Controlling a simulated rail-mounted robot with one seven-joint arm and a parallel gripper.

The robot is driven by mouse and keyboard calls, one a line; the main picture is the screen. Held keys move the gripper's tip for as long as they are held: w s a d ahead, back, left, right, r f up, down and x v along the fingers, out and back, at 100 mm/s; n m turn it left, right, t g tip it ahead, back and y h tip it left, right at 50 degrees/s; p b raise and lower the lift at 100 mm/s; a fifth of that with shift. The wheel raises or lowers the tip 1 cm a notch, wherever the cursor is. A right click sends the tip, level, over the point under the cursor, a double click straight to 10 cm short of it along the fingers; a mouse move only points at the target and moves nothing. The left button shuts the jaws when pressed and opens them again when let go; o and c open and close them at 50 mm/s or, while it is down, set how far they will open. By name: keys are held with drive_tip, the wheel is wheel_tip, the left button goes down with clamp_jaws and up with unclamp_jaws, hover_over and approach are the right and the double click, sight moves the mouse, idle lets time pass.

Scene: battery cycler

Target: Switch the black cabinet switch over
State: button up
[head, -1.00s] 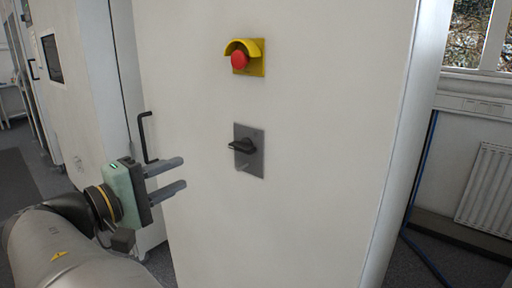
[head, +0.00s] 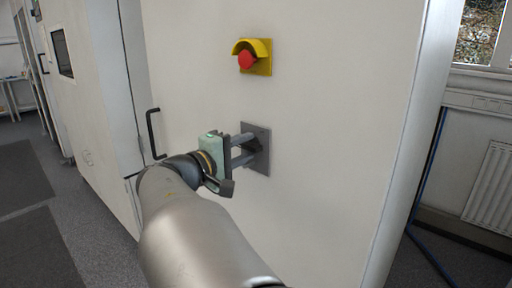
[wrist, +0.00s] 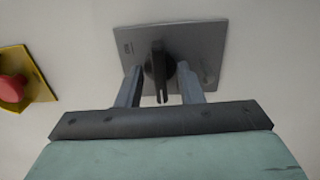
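The black switch (wrist: 159,68) sits on a grey square plate (head: 262,163) on the white cabinet wall. In the wrist view its handle lies between the two fingers of my gripper (wrist: 163,88), with a gap visible on both sides. My gripper (head: 248,152) is open, its fingertips reaching the plate area around the handle. In the head view the fingers hide part of the switch. I cannot tell whether the fingertips touch the plate.
A red emergency button (head: 246,60) under a yellow shroud (head: 262,48) is above the switch; it also shows at the left of the wrist view (wrist: 12,89). A black door handle (head: 152,134) is to the left. The wall (head: 330,130) right of the switch is bare.

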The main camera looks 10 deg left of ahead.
clamp_jaws()
